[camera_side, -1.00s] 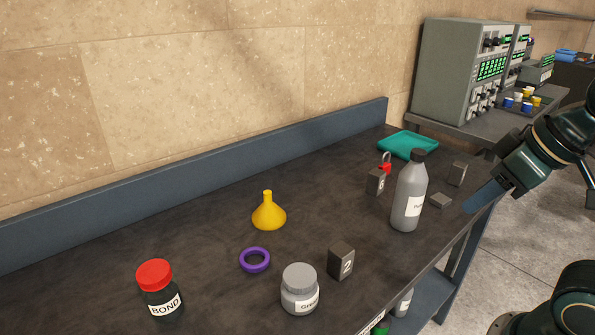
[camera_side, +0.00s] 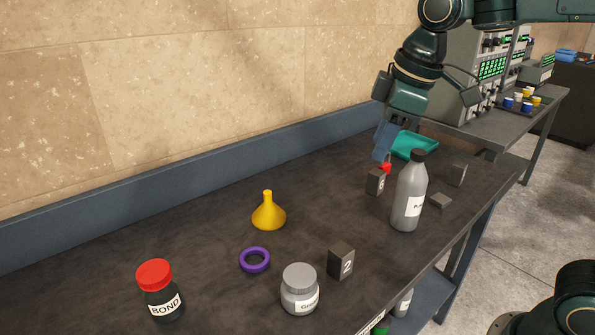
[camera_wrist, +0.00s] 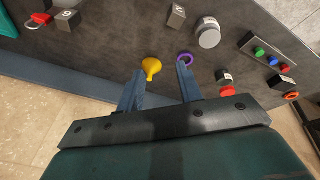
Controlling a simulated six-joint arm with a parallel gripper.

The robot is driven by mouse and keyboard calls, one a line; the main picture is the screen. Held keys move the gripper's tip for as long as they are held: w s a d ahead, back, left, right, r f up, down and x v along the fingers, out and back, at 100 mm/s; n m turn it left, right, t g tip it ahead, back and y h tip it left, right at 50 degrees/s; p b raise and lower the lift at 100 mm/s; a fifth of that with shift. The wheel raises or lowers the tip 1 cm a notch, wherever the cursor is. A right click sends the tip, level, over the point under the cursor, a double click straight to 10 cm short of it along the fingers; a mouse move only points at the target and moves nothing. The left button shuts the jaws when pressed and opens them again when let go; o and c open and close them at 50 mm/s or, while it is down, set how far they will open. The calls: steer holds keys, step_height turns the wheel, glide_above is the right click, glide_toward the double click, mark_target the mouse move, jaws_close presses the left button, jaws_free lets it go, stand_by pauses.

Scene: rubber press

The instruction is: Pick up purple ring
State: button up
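The purple ring (camera_side: 255,260) lies flat on the dark table in the side view, in front of the yellow funnel (camera_side: 268,212) and left of the grey jar (camera_side: 300,289). It also shows in the wrist view (camera_wrist: 185,56), near the tip of the right finger. My gripper (camera_side: 384,148) is above the far part of the table in the side view, well away from the ring. In the wrist view its two fingers (camera_wrist: 158,78) are spread apart with nothing between them. The gripper is open and empty.
A red-capped black bottle (camera_side: 158,291) stands at the left. A tall grey bottle (camera_side: 408,192), a block marked 2 (camera_side: 341,261), other dark blocks, a red padlock (camera_side: 385,168) and a teal tray (camera_side: 416,146) stand to the right. A raised blue edge (camera_side: 230,179) runs along the back.

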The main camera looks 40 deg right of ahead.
steer(key=w+a+f+n+g, duration=0.1)
steer(key=w+a+f+n, duration=0.4)
steer(key=w, duration=0.5)
steer(key=w+a+f+n+g, duration=0.2)
steer(key=w+a+f+n, duration=0.4)
steer(key=w+a+f, duration=0.3)
steer(key=shift+w+a+f+h, duration=0.2)
steer(key=shift+w+a+h, duration=0.15)
steer(key=shift+a, duration=0.7)
steer(key=shift+f, duration=0.1)
glide_above(248, 249)
steer(key=shift+s+a+f, duration=0.1)
steer(key=shift+f, duration=4.1)
steer(key=shift+f, duration=2.55)
